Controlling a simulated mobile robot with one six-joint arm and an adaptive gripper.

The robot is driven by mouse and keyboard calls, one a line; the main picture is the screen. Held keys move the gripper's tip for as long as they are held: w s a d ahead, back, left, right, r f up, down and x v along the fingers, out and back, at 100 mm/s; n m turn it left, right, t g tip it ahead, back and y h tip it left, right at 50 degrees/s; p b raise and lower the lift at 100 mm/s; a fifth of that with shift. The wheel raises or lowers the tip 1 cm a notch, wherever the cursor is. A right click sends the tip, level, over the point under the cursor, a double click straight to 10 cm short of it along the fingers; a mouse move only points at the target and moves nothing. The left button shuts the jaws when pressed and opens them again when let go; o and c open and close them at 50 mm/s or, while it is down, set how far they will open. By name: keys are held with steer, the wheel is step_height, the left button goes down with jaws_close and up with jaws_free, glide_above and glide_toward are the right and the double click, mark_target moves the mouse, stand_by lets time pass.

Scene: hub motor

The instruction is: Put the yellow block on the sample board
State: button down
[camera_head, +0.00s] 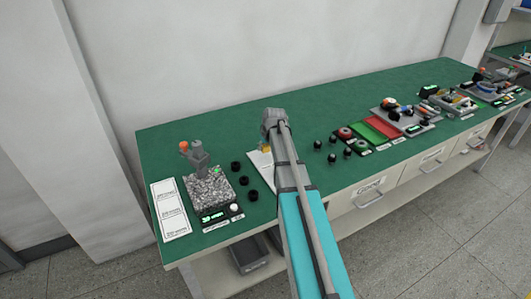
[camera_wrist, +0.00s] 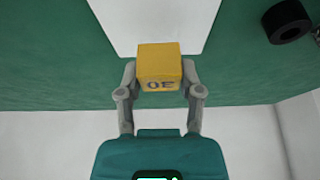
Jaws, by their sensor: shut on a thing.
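My gripper (camera_wrist: 158,75) is shut on the yellow block (camera_wrist: 159,62), which has dark characters on its near face. In the wrist view the block overlaps the near edge of a plain white board (camera_wrist: 115,22); I cannot tell whether they touch. In the head view the white board (camera_head: 257,162) lies on the bench, partly hidden behind my arm. My fingers are mostly hidden there too. A white card with several printed fields (camera_head: 170,210) lies at the bench's left end. I cannot tell for certain which of these is the sample board.
A device with a speckled plate (camera_head: 210,187) and several black cylinders (camera_head: 240,180) stand left of my arm. More black knobs (camera_head: 332,158) and red and green trays (camera_head: 366,133) lie to the right. Green bench top (camera_head: 190,130) is clear along the back.

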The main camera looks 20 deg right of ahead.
mark_target(265, 157)
steer(key=shift+w+d+f+b, duration=0.15)
steer(key=shift+w+f+b, duration=0.35)
steer(key=shift+f, duration=0.2)
steer(key=shift+s+f+b, duration=0.15)
steer(key=shift+f+b, duration=1.15)
steer(key=shift+f, duration=0.15)
steer(key=shift+c, duration=1.3)
jaws_free()
steer(key=shift+r, duration=0.25)
steer(key=p+v, duration=1.1)
steer(key=v, duration=0.1)
